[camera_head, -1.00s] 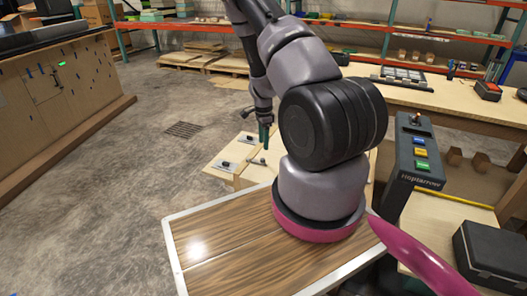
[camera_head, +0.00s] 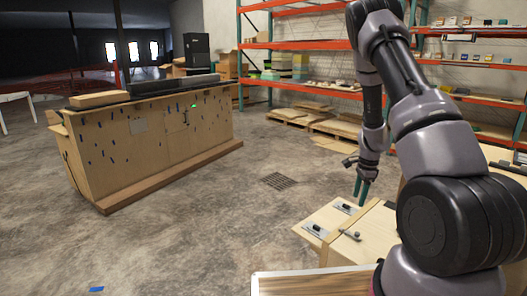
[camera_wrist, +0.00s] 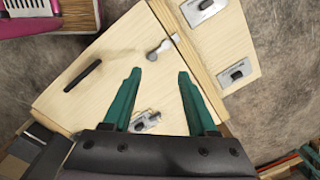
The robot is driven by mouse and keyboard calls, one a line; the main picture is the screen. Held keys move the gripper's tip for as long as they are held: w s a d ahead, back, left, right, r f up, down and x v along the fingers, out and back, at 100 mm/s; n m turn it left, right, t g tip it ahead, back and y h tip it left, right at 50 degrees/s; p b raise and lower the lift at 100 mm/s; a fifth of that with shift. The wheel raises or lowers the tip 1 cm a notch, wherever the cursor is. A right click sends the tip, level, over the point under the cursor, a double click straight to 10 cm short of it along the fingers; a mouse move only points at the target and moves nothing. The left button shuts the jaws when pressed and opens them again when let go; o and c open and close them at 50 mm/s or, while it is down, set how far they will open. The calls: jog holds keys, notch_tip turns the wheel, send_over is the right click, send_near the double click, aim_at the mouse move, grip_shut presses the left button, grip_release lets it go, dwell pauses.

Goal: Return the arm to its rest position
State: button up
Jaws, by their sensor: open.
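My arm rises at the right of the head view, with my gripper (camera_head: 362,190) hanging down from it over a light wooden bench (camera_head: 312,246). In the wrist view my gripper (camera_wrist: 156,78) shows two green fingers spread apart with nothing between them. The wooden surface (camera_wrist: 75,108) lies below the fingers, and I see no contact with it. A small metal latch piece (camera_wrist: 160,49) lies ahead of the fingertips, and a black bar handle (camera_wrist: 82,75) is to their left.
Metal plates with black switches (camera_wrist: 236,72) sit on the panel at the right. A large wooden console (camera_head: 160,140) with a green light stands at the left. Orange shelving (camera_head: 300,40) and pallets (camera_head: 310,115) are at the back.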

jog(key=s+a+r+n+t+y, duration=0.15)
jog(key=a+r, duration=0.25)
jog(key=r, duration=0.6)
jog(key=s+a+r+n+t, duration=0.1)
jog(key=s+a+r+n, duration=0.2)
jog(key=r, duration=0.6)
jog(key=s+a+r+n+t+y, duration=0.1)
jog(key=s+a+r+n, duration=0.2)
jog(key=r, duration=0.7)
jog(key=s+a+r+n+t, duration=0.1)
jog(key=s+a+r+n, duration=0.1)
jog(key=s+r, duration=0.4)
jog(key=s+a+r+n+t+h, duration=0.1)
jog(key=s+r+n, duration=0.4)
jog(key=s, duration=0.7)
jog(key=shift+a+r+t, duration=0.55)
jog(key=shift+a+r, duration=0.4)
jog(key=shift+a, duration=0.3)
jog(key=shift+w, duration=0.1)
